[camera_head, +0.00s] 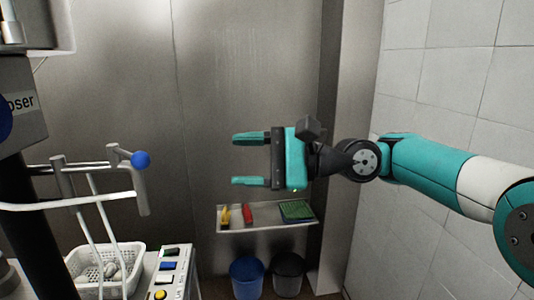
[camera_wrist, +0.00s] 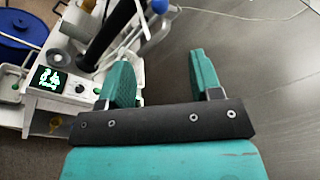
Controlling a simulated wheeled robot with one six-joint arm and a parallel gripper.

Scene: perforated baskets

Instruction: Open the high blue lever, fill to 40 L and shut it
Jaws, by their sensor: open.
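A blue ball knob (camera_head: 141,159) sits on a grey handle at the left of the head view, above a white basket. A blue ball also shows at the top edge of the wrist view (camera_wrist: 159,6). My gripper (camera_head: 235,160) is open and empty, in mid-air to the right of the knob and apart from it, its fingers pointing left. In the wrist view my two teal fingers (camera_wrist: 160,64) stand apart with nothing between them. A small display (camera_wrist: 48,79) with green figures shows at left in the wrist view; its reading is too small to make out.
A white perforated basket (camera_head: 130,256) holds pale lumps. A button panel (camera_head: 167,270) stands beside it. A wall shelf (camera_head: 266,225) carries yellow, red and green items. Blue (camera_head: 247,278) and dark (camera_head: 288,274) buckets stand below. A tiled wall (camera_head: 440,60) is at right.

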